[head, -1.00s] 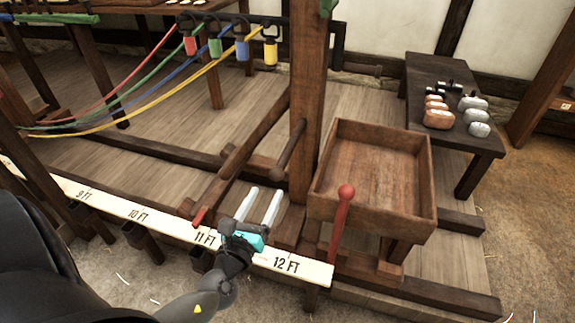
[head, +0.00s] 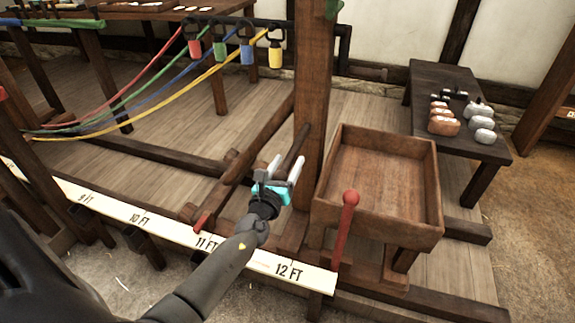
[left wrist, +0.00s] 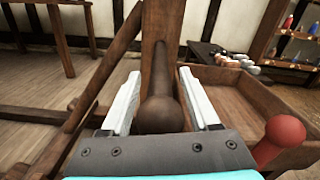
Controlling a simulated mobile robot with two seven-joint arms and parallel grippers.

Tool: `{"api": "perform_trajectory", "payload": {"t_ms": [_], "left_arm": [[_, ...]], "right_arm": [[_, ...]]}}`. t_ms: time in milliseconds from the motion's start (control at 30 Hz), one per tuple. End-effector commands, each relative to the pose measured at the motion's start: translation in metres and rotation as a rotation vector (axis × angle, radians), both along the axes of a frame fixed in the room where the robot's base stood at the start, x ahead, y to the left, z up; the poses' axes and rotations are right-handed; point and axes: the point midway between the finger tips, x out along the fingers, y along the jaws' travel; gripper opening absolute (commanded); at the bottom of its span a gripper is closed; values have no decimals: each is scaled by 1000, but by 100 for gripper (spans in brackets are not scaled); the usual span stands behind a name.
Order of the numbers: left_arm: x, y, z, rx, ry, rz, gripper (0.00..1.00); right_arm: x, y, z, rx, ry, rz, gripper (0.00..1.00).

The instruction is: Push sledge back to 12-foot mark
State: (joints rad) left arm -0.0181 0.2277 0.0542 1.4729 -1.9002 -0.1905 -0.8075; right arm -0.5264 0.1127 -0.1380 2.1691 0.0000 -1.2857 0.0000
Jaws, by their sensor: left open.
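The wooden sledge has a tall upright post (head: 313,90), a side beam and an open box (head: 375,185). A dark rounded handle (head: 296,148) sticks out from the post. A red pointer tip (head: 201,222) on the sledge side sits by the 11 FT label of the white measuring board (head: 170,229). The 12 FT mark lies farther right, near the red-knobbed lever (head: 345,228). My left gripper (head: 281,170) is open at the handle. In the left wrist view the handle's round end (left wrist: 161,114) lies between the fingers, with gaps beside it. My right gripper is not in view.
Red, green, blue and yellow strands (head: 170,95) run from hooks on the crossbar to the left. A dark bench (head: 437,75) with several stone-like weights (head: 444,126) stands at the back right. Straw-strewn floor lies in front.

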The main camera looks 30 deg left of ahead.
Motion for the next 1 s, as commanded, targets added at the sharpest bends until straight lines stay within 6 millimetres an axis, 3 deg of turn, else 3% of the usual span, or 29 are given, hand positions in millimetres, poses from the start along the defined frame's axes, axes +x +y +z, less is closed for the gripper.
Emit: {"api": "perform_trajectory", "payload": {"t_ms": [333,867,1000], "left_arm": [[2,0,0,0,1,0,61],[2,0,0,0,1,0,1],[2,0,0,0,1,0,0]], "right_arm": [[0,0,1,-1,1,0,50],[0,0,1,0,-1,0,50],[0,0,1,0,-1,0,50]]}}
